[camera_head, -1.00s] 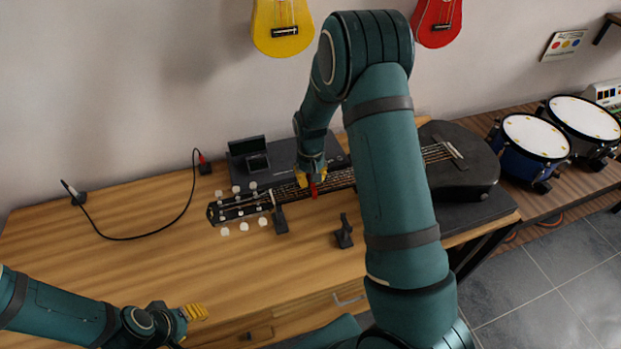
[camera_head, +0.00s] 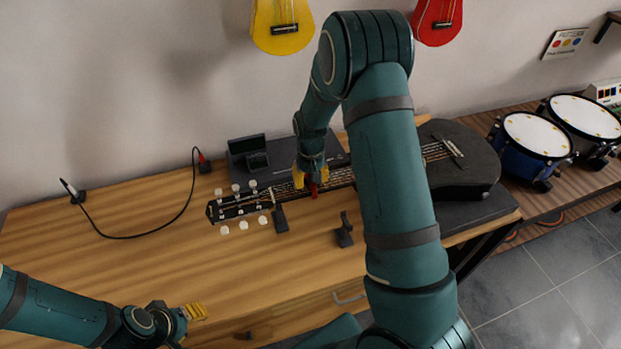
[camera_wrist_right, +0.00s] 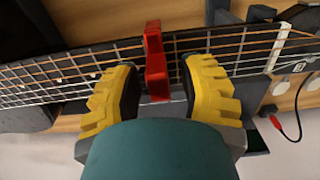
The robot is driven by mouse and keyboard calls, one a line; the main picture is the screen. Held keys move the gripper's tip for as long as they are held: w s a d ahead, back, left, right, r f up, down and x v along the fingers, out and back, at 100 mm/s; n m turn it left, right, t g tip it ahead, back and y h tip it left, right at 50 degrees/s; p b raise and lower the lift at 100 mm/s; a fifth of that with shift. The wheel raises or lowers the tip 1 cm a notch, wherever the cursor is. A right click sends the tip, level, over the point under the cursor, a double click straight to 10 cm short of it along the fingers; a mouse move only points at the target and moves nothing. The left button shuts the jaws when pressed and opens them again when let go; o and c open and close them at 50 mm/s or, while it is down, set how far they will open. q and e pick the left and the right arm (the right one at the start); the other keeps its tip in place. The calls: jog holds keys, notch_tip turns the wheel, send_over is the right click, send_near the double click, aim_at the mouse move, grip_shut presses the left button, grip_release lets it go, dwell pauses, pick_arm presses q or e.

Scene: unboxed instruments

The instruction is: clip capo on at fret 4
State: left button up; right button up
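The black guitar (camera_head: 468,165) lies on its back, headstock to the left, its neck running under my right arm. The red capo (camera_head: 312,187) sits across the neck near the headstock end; I cannot tell which fret. The right wrist view shows the capo (camera_wrist_right: 155,62) over the strings, between the two yellow fingers of my right gripper (camera_wrist_right: 157,90). Gaps show on both sides, so this gripper is open around the capo without holding it. My left gripper (camera_head: 195,312) is low at the left, away from the guitar; its opening is unclear.
A black neck support (camera_head: 280,218) stands under the neck, and a small black stand (camera_head: 344,231) is in front. A cable (camera_head: 150,237) lies on the bench (camera_head: 130,262) at the left. Drums (camera_head: 537,137) stand at the right. The bench's front left is clear.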

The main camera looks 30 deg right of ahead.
notch_tip(320, 180, up, 12)
dwell(0.6)
pick_arm(q)
jog(key=shift+f, duration=0.1)
dwell(0.6)
